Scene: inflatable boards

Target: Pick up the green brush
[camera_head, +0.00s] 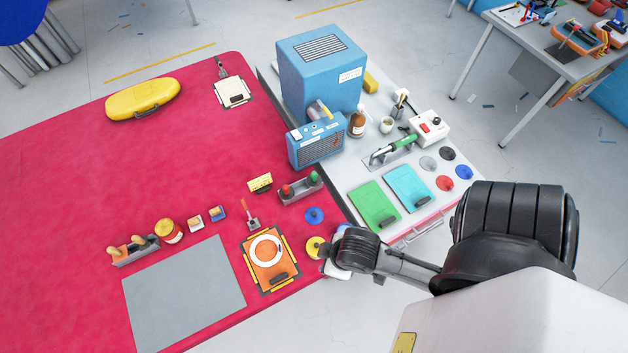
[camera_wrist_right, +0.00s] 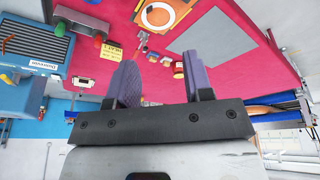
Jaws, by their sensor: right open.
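A grey holder (camera_head: 300,190) on the red table's right side carries a red-topped piece and a green-topped piece (camera_head: 313,178), which may be the green brush. The green top also shows at the upper left of the right wrist view (camera_wrist_right: 98,40). A different tool with a green handle (camera_head: 404,143) lies on the white bench; I cannot tell whether it is a brush. My right gripper (camera_wrist_right: 162,82) is open and empty, with its two fingers apart. In the head view it is near the red table's right edge, in front of the holder. My left gripper is not in view.
A blue box (camera_head: 320,75) and a blue radio-like case (camera_head: 318,143) stand behind the holder. The red table's left middle (camera_head: 90,190) is clear.

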